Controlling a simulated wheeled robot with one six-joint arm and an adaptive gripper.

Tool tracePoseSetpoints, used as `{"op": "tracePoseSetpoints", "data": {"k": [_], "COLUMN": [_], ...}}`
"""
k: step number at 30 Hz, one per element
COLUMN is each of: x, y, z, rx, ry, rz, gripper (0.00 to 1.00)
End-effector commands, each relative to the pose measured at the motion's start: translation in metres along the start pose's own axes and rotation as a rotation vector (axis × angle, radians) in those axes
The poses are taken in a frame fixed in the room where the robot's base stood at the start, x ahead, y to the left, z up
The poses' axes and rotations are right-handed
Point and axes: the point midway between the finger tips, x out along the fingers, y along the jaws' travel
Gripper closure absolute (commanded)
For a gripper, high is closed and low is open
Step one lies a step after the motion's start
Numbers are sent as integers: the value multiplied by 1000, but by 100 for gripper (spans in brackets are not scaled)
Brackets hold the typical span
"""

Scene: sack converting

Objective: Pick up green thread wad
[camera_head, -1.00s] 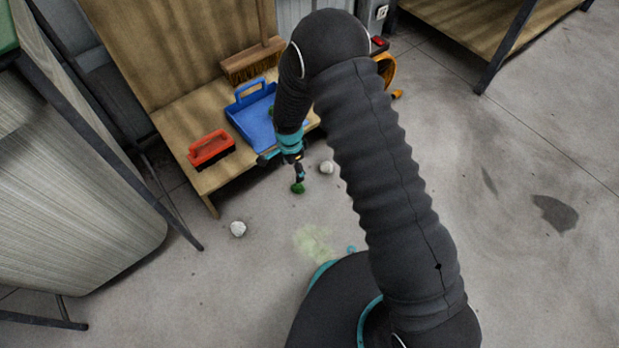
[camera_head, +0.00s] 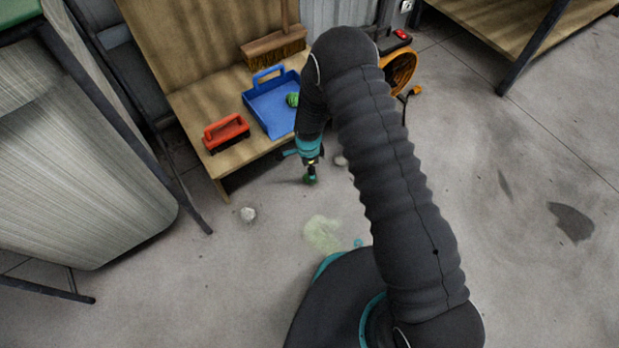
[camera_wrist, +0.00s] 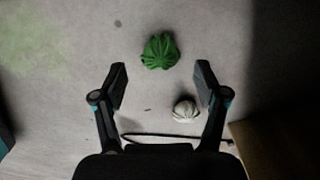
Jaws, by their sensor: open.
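The green thread wad (camera_head: 310,179) lies on the concrete floor in front of the low wooden bench, just below my gripper (camera_head: 311,170) in the head view. In the wrist view the green wad (camera_wrist: 159,51) is a ribbed ball, a little beyond the fingertips and roughly centred between them. My gripper (camera_wrist: 161,82) is open and empty, with its two black fingers apart. A white wad (camera_wrist: 185,109) lies between the fingers in the picture, nearer the right one. In the head view this white wad (camera_head: 341,160) is partly hidden by my arm.
A pale green stain (camera_head: 322,234) marks the open floor.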

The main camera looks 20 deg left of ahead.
Motion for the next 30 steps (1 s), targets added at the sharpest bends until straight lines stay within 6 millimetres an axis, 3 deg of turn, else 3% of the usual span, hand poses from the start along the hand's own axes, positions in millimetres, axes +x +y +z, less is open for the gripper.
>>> {"op": "tracePoseSetpoints", "data": {"k": [5, 13, 21, 27, 30], "x": [12, 48, 52, 52, 52], "y": [0, -1, -1, -1, -1], "z": [-2, -6, -6, -6, -6], "rx": [0, -1, -1, -1, -1], "ry": [0, 0, 0, 0, 0], "rz": [0, 0, -1, -1, -1], "gripper": [27, 27, 27, 69, 70]}}
